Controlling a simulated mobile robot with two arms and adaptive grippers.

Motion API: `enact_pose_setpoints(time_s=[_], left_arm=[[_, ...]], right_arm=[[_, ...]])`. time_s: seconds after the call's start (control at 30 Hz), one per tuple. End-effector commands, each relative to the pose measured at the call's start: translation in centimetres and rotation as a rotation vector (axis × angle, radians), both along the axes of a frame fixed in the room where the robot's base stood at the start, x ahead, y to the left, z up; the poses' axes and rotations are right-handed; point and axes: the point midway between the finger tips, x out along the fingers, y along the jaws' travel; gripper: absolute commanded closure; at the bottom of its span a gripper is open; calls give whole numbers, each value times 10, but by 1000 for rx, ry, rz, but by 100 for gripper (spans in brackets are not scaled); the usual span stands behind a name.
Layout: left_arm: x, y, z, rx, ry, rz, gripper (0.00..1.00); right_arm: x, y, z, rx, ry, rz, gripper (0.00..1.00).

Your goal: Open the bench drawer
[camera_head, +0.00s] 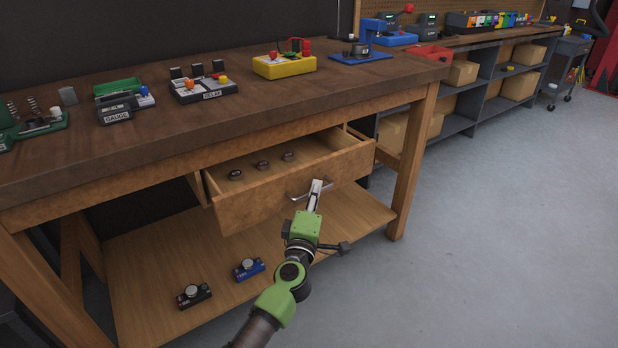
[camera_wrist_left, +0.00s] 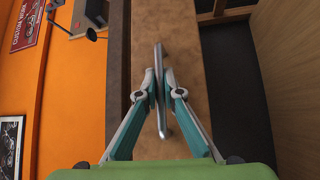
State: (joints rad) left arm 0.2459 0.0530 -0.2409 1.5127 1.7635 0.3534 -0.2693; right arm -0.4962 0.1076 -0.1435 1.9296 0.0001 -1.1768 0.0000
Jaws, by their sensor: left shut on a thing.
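The bench drawer (camera_head: 290,198) is a wooden drawer under the brown workbench (camera_head: 200,110). It stands partly pulled out, and several small dark parts (camera_head: 262,165) lie inside it. Its metal bar handle (camera_head: 297,196) is on the front face. My left gripper (camera_head: 316,188) is at the handle, with its fingers closed around the bar. In the left wrist view the handle (camera_wrist_left: 160,92) runs between the two fingertips (camera_wrist_left: 158,88), and the drawer front (camera_wrist_left: 186,110) is just beyond. My right gripper is not in view.
On the bench top stand a gauge device (camera_head: 115,108), a relay box (camera_head: 203,86) and a yellow box (camera_head: 284,65). The lower shelf (camera_head: 160,262) holds a black device (camera_head: 194,295) and a blue one (camera_head: 248,268). A bench leg (camera_head: 412,165) stands right of the drawer; open floor (camera_head: 490,230) lies beyond.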

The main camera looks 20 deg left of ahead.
Motion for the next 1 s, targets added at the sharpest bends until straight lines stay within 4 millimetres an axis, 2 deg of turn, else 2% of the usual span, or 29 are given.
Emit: enact_pose_setpoints(time_s=[0.2, 0.5, 0.7, 1.0], left_arm=[[-27, -35, -1, -3, 6, -3, 100], [-59, -76, -1, -2, 5, -3, 100], [-70, -90, -1, -1, 3, -1, 100], [-73, -94, -2, 0, 2, -1, 100]], right_arm=[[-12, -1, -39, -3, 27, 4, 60], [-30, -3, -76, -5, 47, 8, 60], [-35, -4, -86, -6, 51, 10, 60], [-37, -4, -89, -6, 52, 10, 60]])
